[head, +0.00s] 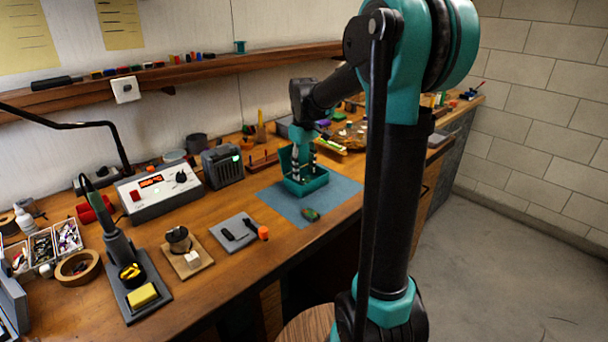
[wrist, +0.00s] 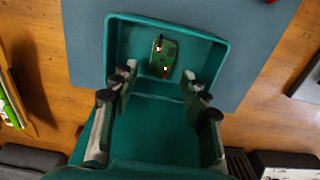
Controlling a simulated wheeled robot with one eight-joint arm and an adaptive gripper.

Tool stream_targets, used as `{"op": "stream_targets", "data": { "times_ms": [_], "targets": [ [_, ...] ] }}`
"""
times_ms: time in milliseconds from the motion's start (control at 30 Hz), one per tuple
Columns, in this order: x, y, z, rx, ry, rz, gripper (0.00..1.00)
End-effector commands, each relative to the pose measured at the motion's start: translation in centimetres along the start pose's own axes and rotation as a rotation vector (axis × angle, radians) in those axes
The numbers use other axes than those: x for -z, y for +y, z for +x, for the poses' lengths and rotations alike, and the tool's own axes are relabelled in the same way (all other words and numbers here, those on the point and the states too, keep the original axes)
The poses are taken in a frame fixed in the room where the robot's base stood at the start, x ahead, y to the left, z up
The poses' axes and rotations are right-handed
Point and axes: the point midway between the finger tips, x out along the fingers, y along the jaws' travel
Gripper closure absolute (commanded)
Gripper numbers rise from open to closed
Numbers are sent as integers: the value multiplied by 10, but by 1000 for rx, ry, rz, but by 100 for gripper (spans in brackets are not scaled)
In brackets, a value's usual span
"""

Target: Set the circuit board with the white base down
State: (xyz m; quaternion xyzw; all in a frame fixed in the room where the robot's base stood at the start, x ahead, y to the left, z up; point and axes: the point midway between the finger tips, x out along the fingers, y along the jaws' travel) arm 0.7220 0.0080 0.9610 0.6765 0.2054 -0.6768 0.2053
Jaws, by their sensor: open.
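A small green circuit board (wrist: 163,56) with red and pale parts lies inside an open teal box (wrist: 118,45) in the wrist view. A white base under the board cannot be made out. My gripper (wrist: 160,84) is open above the box, its fingers spread to either side and apart from the board. In the head view, my gripper (head: 301,158) points down into the teal box (head: 306,187); the board inside is hidden there.
The box stands on a blue mat (head: 341,192) on the wooden bench. A small green and red item (head: 310,214) lies on the mat in front of it. A grey device (head: 222,166) stands left of the box, and a grey pad (head: 238,232) lies nearer.

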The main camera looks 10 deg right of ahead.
Motion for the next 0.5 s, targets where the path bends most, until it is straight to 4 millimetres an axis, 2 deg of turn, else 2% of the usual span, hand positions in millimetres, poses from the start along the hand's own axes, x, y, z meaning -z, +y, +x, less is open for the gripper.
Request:
{"op": "stream_targets", "data": {
  "times_ms": [300, 500],
  "targets": [
    [0, 0, -64, 0, 0, 0, 54],
    [0, 0, -91, 0, 0, 0, 54]
  ]
}}
